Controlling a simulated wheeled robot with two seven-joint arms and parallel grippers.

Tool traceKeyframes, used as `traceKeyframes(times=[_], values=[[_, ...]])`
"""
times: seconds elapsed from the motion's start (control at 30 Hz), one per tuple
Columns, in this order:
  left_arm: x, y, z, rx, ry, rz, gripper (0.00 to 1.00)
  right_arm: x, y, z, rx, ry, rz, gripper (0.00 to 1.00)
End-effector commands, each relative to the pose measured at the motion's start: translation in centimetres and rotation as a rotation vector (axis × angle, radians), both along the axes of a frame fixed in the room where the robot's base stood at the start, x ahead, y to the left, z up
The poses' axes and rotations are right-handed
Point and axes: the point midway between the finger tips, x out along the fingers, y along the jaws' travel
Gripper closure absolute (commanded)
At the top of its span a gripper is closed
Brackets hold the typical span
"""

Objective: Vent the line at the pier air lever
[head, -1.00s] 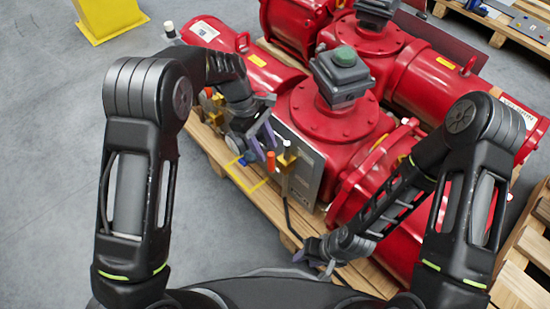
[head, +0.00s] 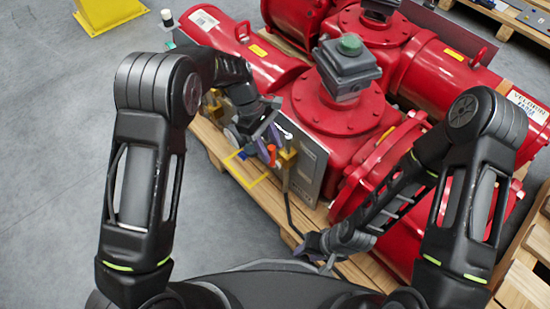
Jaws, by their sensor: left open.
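The red actuator (head: 337,112) carries a grey panel (head: 307,165) with brass fittings (head: 287,158) along its near side. A small orange-red handle (head: 271,152) stands beside the fittings; I cannot tell for certain that it is the air lever. My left gripper (head: 269,139) is open at the fittings, its purplish fingers close above and around the handle's top. Whether they touch it is unclear. My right gripper (head: 309,247) hangs low by the pallet's near edge, away from the fittings; its fingers are too small and dark to read.
A wooden pallet (head: 213,145) bears the red actuators. A yellow frame (head: 246,172) sticks out below the fittings, and a dark hose (head: 292,215) hangs in front of the panel. Another pallet (head: 527,262) stands at right.

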Motion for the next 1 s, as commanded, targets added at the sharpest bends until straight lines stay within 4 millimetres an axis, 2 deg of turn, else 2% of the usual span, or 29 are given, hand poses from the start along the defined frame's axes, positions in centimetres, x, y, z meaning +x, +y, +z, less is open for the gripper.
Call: traceKeyframes(times=[0.03,0.1,0.23,0.63,1.0], values=[[-0.2,-0.3,-1.1,0.001,0.002,-0.001,0.59,0.0,0.0,-0.5,0.000,0.000,-0.001,0.64],[-0.5,-0.7,-2.1,0.001,0.003,0.000,0.59,0.0,0.0,-0.7,0.000,-0.001,-0.001,0.64],[-0.8,-1.2,-3.6,0.001,0.003,-0.001,0.59,0.1,-0.1,-1.1,-0.002,-0.002,-0.004,0.64],[-0.9,-1.5,-4.2,0.000,0.000,-0.001,0.60,0.2,-0.2,-1.1,-0.004,-0.004,-0.006,0.64],[-0.9,-1.5,-4.2,0.000,0.000,0.000,0.90,0.2,-0.2,-1.1,-0.003,-0.003,-0.005,0.64]])
